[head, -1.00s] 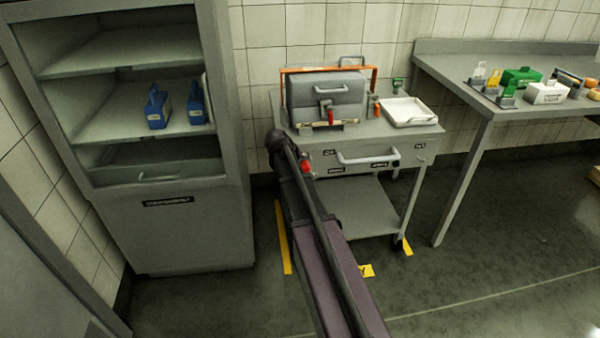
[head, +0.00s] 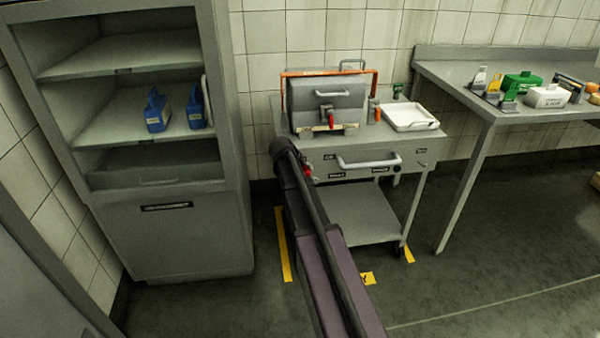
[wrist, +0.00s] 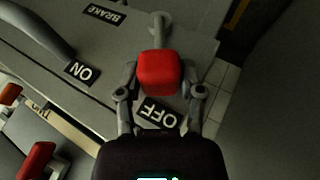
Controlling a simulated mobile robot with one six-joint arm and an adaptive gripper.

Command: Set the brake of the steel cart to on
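The steel cart (head: 430,153) stands against the tiled wall. In the wrist view, its brake lever (wrist: 160,33) ends in a red knob (wrist: 159,72) beside the OFF label (wrist: 160,116). The ON label (wrist: 82,72) is to the left, and the BRAKE label (wrist: 104,13) is above it. My gripper (wrist: 159,78) has one finger on each side of the red knob, very close to it. Whether both fingers press on it cannot be told. In the head view my arm hides most of the lever, and a bit of red shows beside it.
A grey case (head: 345,103) with an orange handle and a white tray (head: 435,124) stand on the cart top. A cabinet (head: 195,235) with blue bottles is at left. A grey table (head: 440,66) with several items is at right. Open floor lies in front.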

